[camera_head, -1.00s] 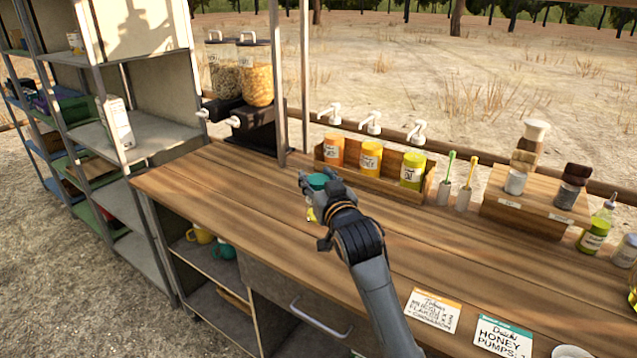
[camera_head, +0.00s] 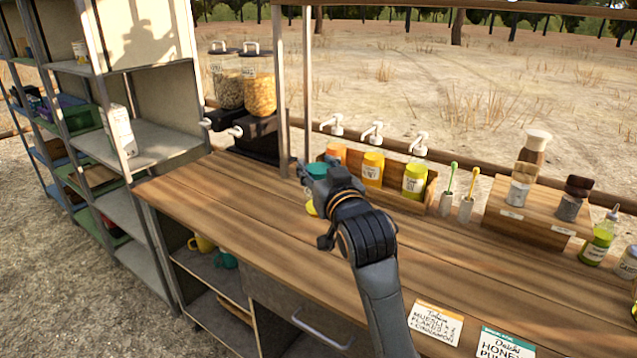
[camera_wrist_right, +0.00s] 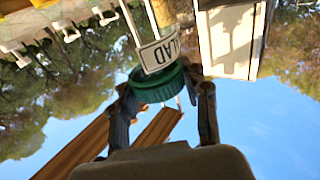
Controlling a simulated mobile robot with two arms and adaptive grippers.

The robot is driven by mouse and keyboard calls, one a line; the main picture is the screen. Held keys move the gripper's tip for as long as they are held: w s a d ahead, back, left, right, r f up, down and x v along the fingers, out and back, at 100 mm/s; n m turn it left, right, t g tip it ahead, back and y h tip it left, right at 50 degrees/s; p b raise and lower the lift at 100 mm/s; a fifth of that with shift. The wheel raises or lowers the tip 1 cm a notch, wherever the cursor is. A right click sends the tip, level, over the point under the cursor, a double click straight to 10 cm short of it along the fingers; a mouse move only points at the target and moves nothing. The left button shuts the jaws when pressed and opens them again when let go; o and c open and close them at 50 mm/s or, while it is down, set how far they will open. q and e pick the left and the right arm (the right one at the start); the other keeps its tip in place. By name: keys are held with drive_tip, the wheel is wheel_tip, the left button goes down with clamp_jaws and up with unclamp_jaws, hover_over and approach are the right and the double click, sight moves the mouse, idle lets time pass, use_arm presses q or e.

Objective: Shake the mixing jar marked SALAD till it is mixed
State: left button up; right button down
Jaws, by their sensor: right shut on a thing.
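The mixing jar (camera_head: 317,170) is in my right gripper (camera_head: 328,178), above the wooden counter. Its teal lid shows in the head view, with a bit of yellow below it; the gripper hides much of the rest. In the right wrist view the jar's green lid (camera_wrist_right: 155,86) sits between the two fingers of the right gripper (camera_wrist_right: 165,95). A white label there reads "LAD", its other letters not clear. The right gripper is shut on the jar. My left gripper is in neither view.
The counter (camera_head: 240,210) is clear to the left. Cereal dispensers (camera_head: 259,90) stand at the back left, a spice stand (camera_head: 535,212) at right. Cards (camera_head: 436,322) lie in front.

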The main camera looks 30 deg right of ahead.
wheel_tip(320, 180, down, 6)
drive_tip(key=shift+f, duration=0.1)
drive_tip(key=r, duration=0.7)
drive_tip(key=shift+s+d+r, duration=0.1)
drive_tip(key=shift+s+d, duration=0.05)
drive_tip(key=shift+d, duration=0.05)
drive_tip(key=shift+a+r, duration=0.1)
drive_tip(key=shift+r, duration=0.3)
drive_tip(key=shift+w+a+f, duration=0.1)
drive_tip(key=shift+f, duration=1.85)
drive_tip(key=shift+w+a+f, duration=0.1)
drive_tip(key=shift+f, duration=1.85)
drive_tip(key=shift+s+d+r, duration=0.15)
drive_tip(key=shift+d+r, duration=0.05)
drive_tip(key=shift+d, duration=0.05)
drive_tip(key=shift+a, duration=0.1)
